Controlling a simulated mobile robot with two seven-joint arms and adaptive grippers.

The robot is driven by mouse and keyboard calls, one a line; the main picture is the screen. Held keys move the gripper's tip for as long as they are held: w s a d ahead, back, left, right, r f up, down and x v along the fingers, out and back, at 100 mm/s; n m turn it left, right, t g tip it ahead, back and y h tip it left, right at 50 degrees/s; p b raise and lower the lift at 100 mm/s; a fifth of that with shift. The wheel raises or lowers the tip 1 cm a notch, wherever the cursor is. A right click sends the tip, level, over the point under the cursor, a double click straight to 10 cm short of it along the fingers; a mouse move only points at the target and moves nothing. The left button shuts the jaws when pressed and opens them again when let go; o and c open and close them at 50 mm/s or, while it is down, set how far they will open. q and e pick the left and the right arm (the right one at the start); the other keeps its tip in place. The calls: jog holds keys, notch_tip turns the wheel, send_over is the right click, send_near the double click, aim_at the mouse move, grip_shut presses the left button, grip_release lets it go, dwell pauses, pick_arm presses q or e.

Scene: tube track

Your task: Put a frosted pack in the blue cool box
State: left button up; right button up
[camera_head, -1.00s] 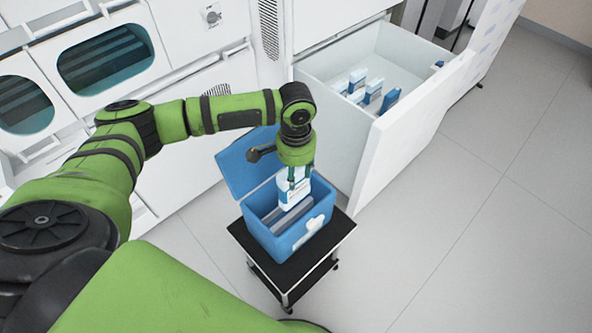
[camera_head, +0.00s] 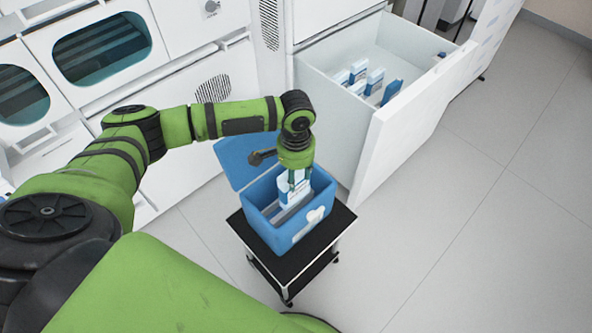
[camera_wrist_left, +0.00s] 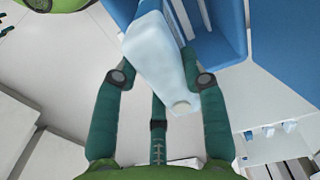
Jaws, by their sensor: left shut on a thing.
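The blue cool box (camera_head: 318,213) stands with its lid (camera_head: 240,160) open toward the left. My left gripper (camera_head: 298,178) is over the box, pointing down, shut on a white and pale blue frosted pack (camera_head: 291,193). The pack is upright at the box opening, and its lower end is hidden by the box wall. In the left wrist view the same pack (camera_wrist_left: 157,55) sits between the fingers, with the box (camera_wrist_left: 233,20) beyond it. Grey strips show inside the box. My right gripper is not in view.
The box stands on a small black-topped trolley (camera_head: 258,244). An open white drawer (camera_head: 385,165) at the back right holds several more packs (camera_head: 366,80). White cabinets line the back. The floor on the right is clear.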

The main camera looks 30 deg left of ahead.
aim_at(296, 194)
pick_arm(q)
notch_tip(296, 194, down, 4)
jog(key=shift+r+b, duration=0.15)
jog(key=shift+b, duration=0.55)
dwell(0.3)
jog(key=shift+f+b, duration=0.35)
jog(key=shift+f, duration=1.4)
jog(key=shift+f+b, duration=0.6)
jog(key=shift+f, duration=0.65)
